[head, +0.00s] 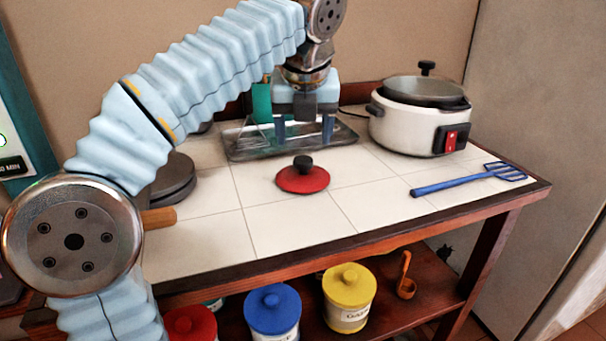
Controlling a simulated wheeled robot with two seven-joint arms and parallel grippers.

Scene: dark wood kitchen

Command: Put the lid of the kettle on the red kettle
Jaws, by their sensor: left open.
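The red lid (302,179) with a black knob lies flat on the white tiled top of the table, near its middle. My left gripper (304,130) points down behind the lid, over the metal tray. Its two fingers are apart, and I see nothing between them. The gripper does not touch the lid. I do not see a red kettle; part of the table is hidden behind my left arm. My right gripper is not in view.
A metal tray (245,146) lies at the back. A white cooker (405,125) stands back right, with a blue spatula (445,187) in front. A dark round pan (174,178) lies left. Canisters, including a yellow one (348,300), stand on the shelf below. Tiles around the lid are clear.

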